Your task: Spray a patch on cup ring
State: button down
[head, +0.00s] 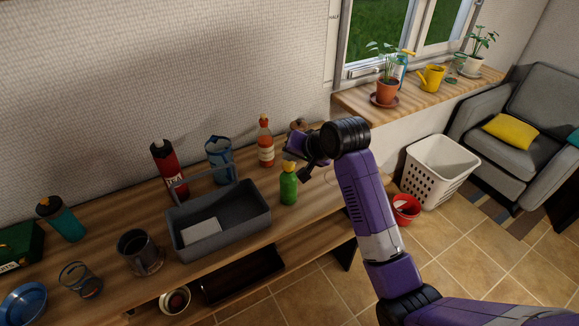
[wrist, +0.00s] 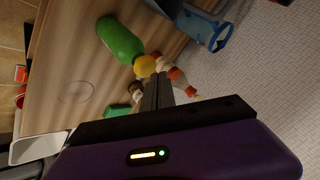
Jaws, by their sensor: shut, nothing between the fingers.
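A faint cup ring (wrist: 75,92) marks the bare wooden tabletop in the wrist view; I cannot make it out clearly in the head view. A green bottle with a yellow top (head: 288,188) stands upright near the table's right end. It also shows in the wrist view (wrist: 120,40). My gripper (wrist: 156,92) is shut and empty, above the table. Its fingers overlap the yellow top's edge in the wrist view, but I cannot tell whether they touch. On the windowsill, a bottle with a yellow spray head (head: 403,66) is partly hidden by a plant.
A grey caddy (head: 255,219) stands left of the green bottle. An orange-capped bottle (head: 265,145), a blue cup (head: 219,160) and a red bottle (head: 168,170) stand behind. A grey mug (head: 138,253) is at front left. A white basket (head: 437,172) and red bucket (head: 405,210) stand on the floor.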

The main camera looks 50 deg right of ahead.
aim_at(291, 166)
jog(key=shift+f, duration=0.1)
dwell(0.4)
jog(key=shift+f, duration=0.55)
dwell(0.4)
jog(key=shift+r, duration=0.2)
jog(key=shift+r+p, duration=0.5)
jog(key=shift+p, duration=0.5)
notch_tip(291, 166, up, 6)
jog(key=p, duration=0.6)
dwell(0.4)
